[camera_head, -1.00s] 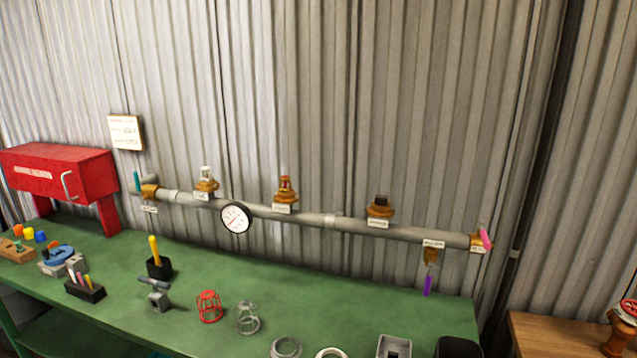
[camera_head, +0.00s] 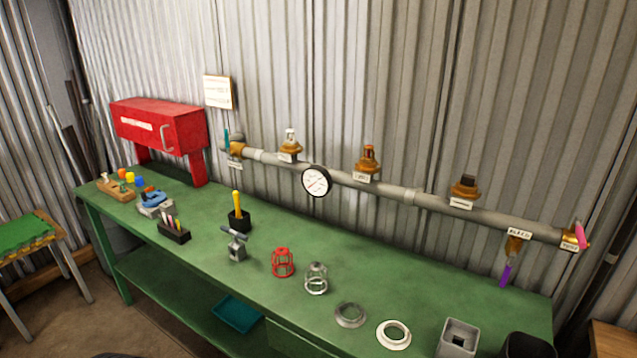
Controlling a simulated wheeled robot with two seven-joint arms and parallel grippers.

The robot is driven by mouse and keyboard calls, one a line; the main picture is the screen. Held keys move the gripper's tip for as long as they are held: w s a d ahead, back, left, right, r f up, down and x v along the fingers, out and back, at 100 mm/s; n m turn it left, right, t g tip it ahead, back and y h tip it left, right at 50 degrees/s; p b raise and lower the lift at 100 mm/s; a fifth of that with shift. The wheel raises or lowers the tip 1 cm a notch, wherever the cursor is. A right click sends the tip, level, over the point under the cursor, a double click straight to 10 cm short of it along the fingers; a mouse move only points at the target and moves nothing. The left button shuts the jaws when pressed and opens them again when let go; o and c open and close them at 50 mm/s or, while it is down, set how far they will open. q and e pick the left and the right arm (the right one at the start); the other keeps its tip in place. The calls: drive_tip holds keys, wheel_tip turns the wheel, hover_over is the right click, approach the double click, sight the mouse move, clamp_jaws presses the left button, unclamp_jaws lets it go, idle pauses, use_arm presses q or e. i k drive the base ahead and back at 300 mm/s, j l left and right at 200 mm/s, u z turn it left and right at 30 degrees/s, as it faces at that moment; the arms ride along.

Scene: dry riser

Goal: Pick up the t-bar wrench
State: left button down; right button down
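What looks like the t-bar wrench (camera_head: 233,232) stands in a small grey block (camera_head: 237,250) on the green bench, left of the middle of the head view. Its dark grey crossbar lies roughly level on top, and its lower part is hidden in the block. Neither of my grippers is in view, so nothing is seen touching the wrench.
A black holder with a yellow-handled tool (camera_head: 237,205) stands just behind the wrench. A black pen rack (camera_head: 174,232) is to its left and a red cage (camera_head: 283,263) to its right. A grey pipe with a gauge (camera_head: 316,181) runs behind. The bench (camera_head: 240,290) is clear in front.

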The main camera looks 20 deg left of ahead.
sight(236, 248)
drive_tip(key=u, duration=1.25)
